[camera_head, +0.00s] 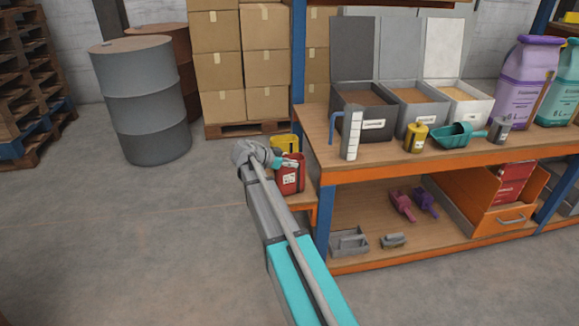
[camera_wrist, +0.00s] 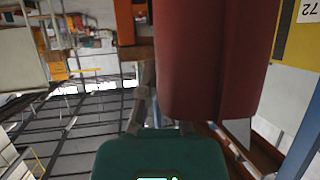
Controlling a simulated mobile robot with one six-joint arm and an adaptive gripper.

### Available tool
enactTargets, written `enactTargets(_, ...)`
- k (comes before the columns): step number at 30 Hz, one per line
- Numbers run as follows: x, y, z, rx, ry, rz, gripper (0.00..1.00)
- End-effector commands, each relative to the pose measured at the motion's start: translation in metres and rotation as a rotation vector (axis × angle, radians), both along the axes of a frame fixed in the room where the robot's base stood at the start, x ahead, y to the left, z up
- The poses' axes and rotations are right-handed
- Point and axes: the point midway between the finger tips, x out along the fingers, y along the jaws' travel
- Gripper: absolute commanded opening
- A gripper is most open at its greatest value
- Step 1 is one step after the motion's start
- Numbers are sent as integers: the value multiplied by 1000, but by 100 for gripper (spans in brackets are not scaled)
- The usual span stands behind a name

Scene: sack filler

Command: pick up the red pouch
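The red pouch (camera_head: 291,178) stands at the left end of the workbench, in front of a yellow pouch (camera_head: 286,142). In the wrist view the red pouch (camera_wrist: 215,60) is very close and fills the upper middle. My gripper (camera_head: 287,162) is at the pouch's upper part in the head view, partly hidden by my wrist. In the wrist view its teal body lies below the pouch. One grey finger shows left of the pouch with a gap, so the gripper looks open. The other finger is mostly hidden.
The workbench (camera_head: 385,165) has a blue post close to the right of the pouch. A grey drum (camera_head: 142,100) stands left.

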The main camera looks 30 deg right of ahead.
Motion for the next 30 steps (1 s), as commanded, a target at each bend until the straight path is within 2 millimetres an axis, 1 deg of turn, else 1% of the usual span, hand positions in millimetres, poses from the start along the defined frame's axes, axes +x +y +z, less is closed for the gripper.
enactTargets(8, 0, 0, 22, 0, 0, 0, 0)
enactTargets(24, 0, 1, 77, 0, 0, 1, 0)
enactTargets(30, 0, 1, 90, 0, 0, 1, 0)
